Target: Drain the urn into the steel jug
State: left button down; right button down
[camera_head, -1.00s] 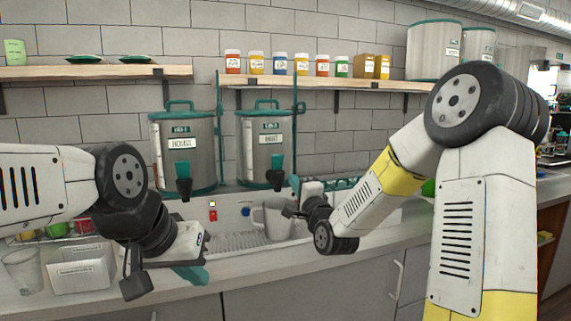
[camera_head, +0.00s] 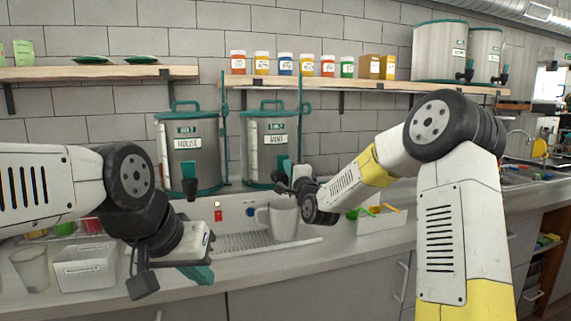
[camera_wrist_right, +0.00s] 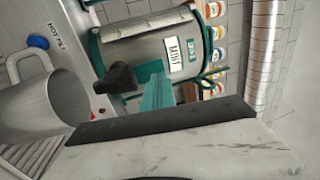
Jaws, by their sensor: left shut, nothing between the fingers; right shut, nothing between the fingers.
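Two steel urns with teal lids stand at the wall. The left urn (camera_head: 205,155) is labelled HOUSE; the right urn (camera_head: 252,150) has a label I cannot read surely. The steel jug (camera_head: 284,222) stands upright on the drip tray below the right urn, and its open mouth shows in the right wrist view (camera_wrist_right: 50,105). My right gripper (camera_head: 284,168) is shut and empty at the right urn's tap. In the right wrist view its teal fingers (camera_wrist_right: 157,95) are beside the black tap (camera_wrist_right: 120,78); contact is unclear. My left gripper (camera_head: 197,274) is shut, over the counter front.
A white bin (camera_head: 85,270) and a clear cup (camera_head: 32,268) stand at the left on the counter. A white tray with coloured utensils (camera_head: 375,225) stands right of the jug. A shelf of jars (camera_head: 360,84) runs above the urns.

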aim_at(283, 156)
jog(key=shift+x, duration=1.75)
jog(key=shift+w+r+g, duration=0.15)
jog(key=shift+r+g, duration=0.1)
jog(key=shift+g, duration=0.25)
jog(key=shift+w+a+r+g+h, duration=0.15)
jog(key=shift+w+r+g+h, duration=0.25)
jog(key=shift+g, duration=0.3)
jog(key=shift+w+a+r, duration=0.1)
jog(key=shift+w+r, duration=0.05)
jog(key=shift+w, duration=0.2)
dwell(4.7)
